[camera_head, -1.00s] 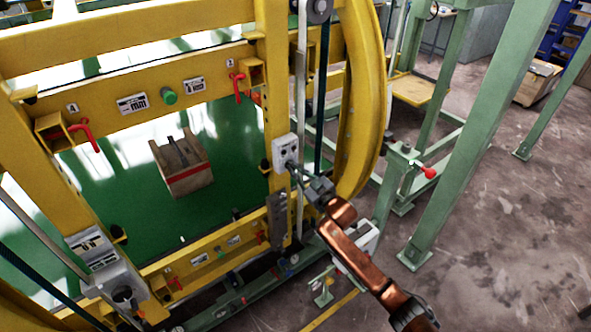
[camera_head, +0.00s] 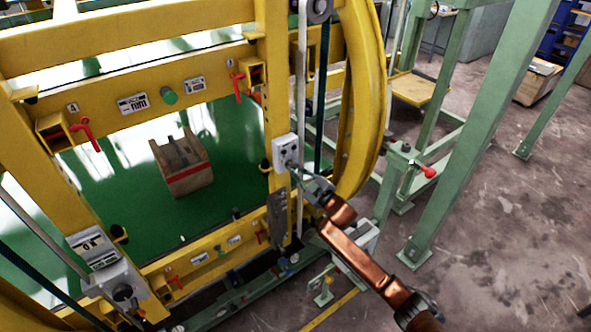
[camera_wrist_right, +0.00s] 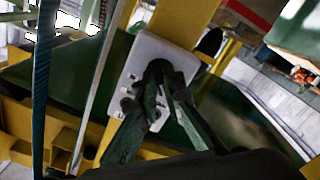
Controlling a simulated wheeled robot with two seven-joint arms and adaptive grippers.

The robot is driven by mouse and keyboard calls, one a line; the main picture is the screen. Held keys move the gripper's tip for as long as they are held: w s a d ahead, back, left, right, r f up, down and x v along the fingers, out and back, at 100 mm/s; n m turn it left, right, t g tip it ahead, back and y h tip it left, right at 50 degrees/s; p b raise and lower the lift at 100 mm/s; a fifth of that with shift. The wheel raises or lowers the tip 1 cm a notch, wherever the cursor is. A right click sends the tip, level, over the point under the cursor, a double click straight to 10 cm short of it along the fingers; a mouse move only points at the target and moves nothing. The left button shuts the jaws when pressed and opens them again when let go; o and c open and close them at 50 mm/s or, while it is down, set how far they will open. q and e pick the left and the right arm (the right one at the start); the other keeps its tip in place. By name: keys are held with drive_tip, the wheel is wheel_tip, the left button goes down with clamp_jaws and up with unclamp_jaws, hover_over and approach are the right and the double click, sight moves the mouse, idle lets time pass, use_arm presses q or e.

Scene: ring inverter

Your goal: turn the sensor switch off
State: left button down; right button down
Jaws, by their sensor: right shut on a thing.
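The sensor switch is a light grey box (camera_head: 286,150) on the yellow upright of the ring frame, in the head view. Its plate (camera_wrist_right: 148,62) fills the middle of the right wrist view, with a dark knob (camera_wrist_right: 158,78) at its centre. My right gripper (camera_head: 292,166) reaches the box from the lower right. In the wrist view its fingers (camera_wrist_right: 160,95) are closed around the knob, which they partly hide. The knob's exact angle cannot be made out. My left gripper is not in view.
Yellow ring frame bars (camera_head: 352,110) stand just right of the box. A vertical pale strap (camera_head: 301,90) runs close beside it. A wooden crate (camera_head: 190,178) lies on the green surface behind.

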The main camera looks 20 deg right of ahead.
drive_tip(key=c, duration=2.1)
unclamp_jaws()
drive_tip(key=v, duration=1.2)
